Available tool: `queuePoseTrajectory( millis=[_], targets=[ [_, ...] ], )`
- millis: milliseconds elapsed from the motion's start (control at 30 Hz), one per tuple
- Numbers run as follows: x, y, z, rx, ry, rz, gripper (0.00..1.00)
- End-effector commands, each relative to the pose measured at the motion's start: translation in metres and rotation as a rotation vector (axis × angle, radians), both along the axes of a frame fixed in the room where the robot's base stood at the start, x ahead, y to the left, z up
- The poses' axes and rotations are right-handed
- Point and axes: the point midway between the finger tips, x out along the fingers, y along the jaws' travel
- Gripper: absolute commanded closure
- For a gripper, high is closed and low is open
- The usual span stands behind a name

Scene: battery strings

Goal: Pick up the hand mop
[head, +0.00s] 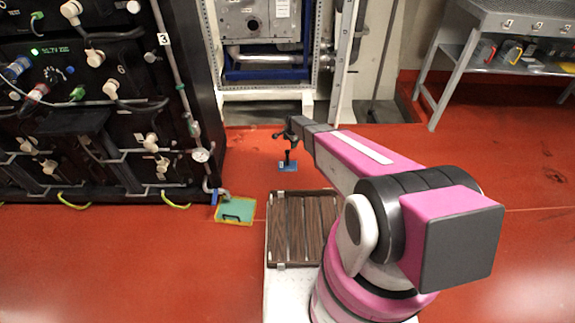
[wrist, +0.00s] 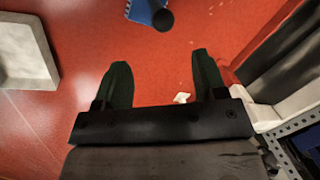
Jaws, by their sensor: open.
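The hand mop (head: 288,167) appears to be the small blue pad with a dark upright handle on the red floor, just left of my arm's end in the head view. In the wrist view the hand mop (wrist: 148,12) shows at the top edge as a blue piece with a round black knob, partly cut off by the frame. My gripper (wrist: 160,68) is open and empty, its two dark fingers wide apart. The mop lies beyond the fingertips, not between them. In the head view my gripper (head: 283,134) is small and dark, above the mop in the picture.
A black equipment rack (head: 110,120) with hoses and connectors stands at the left. A green flat piece with a dark handle (head: 235,210) lies on the floor beside it. A metal frame (head: 265,95) stands behind. A grey workbench (head: 500,45) is at the right. Red floor around the mop is clear.

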Motion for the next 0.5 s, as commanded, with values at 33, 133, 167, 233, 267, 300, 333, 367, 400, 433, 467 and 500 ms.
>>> queuePoseTrajectory(
  millis=[33,133,167,233,267,300,333,367,400,433,467,500],
  targets=[
    [0.002,0.002,-0.005,0.002,0.001,-0.007,0.35],
    [0.003,0.003,-0.012,0.003,0.001,-0.010,0.35],
    [0.004,0.003,-0.015,0.002,0.002,-0.010,0.35],
    [0.006,0.004,-0.024,0.002,0.000,-0.009,0.35],
    [0.007,0.005,-0.029,0.002,0.000,-0.009,0.35],
    [0.008,0.005,-0.035,0.002,0.000,-0.008,0.35],
    [0.009,0.006,-0.039,0.002,0.000,-0.008,0.35],
    [0.010,0.006,-0.044,0.001,0.001,-0.008,0.35],
    [0.010,0.007,-0.049,0.002,0.001,-0.008,0.35],
    [0.011,0.007,-0.053,0.002,0.001,-0.008,0.35],
    [0.011,0.007,-0.055,0.002,0.001,-0.008,0.35],
    [0.011,0.008,-0.057,0.001,0.001,-0.007,0.35]
  ],
)
